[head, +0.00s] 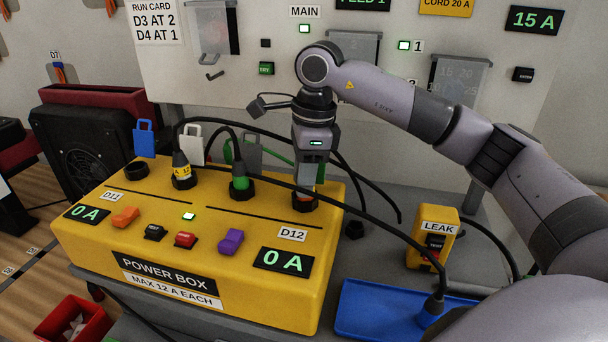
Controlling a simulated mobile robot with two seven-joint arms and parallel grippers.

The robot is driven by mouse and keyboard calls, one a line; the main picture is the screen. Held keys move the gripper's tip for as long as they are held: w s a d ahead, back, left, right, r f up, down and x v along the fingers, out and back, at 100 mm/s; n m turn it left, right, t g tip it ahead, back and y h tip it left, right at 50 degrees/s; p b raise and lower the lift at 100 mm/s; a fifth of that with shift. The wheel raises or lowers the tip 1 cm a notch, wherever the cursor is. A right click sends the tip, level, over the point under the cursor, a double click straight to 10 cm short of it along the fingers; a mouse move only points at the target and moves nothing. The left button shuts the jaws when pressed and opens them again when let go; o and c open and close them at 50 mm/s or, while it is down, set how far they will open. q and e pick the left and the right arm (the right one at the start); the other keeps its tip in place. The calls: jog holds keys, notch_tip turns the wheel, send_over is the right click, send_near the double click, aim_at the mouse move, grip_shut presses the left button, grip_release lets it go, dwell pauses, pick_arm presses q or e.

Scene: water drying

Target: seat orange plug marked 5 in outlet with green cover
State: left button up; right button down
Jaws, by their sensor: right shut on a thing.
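My right gripper (307,182) points down at the right end of the yellow power box and is shut on the orange plug (305,195), of which only a sliver shows. Its number is hidden. The plug is directly at the black round outlet (305,205) at that end; whether it is fully in, I cannot tell. A green part (320,171), seemingly that outlet's raised cover, shows partly behind the gripper. My left gripper is not in view.
The power box (85,238) also has an empty outlet (136,168) by a blue cover, a yellow plug (182,172) and a green plug (239,180), both with black cords. A leak tester (433,238) and blue tray (375,310) lie right.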

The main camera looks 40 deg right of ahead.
jog(key=c, duration=1.1)
grip_release()
jog(key=shift+f, duration=0.1)
notch_tip(320, 180, up, 12)
jog(key=d+p, duration=0.1)
jog(key=p, duration=0.1)
jog(key=shift+s+d, duration=0.15)
jog(key=shift+s, duration=0.15)
jog(key=shift+r, duration=0.25)
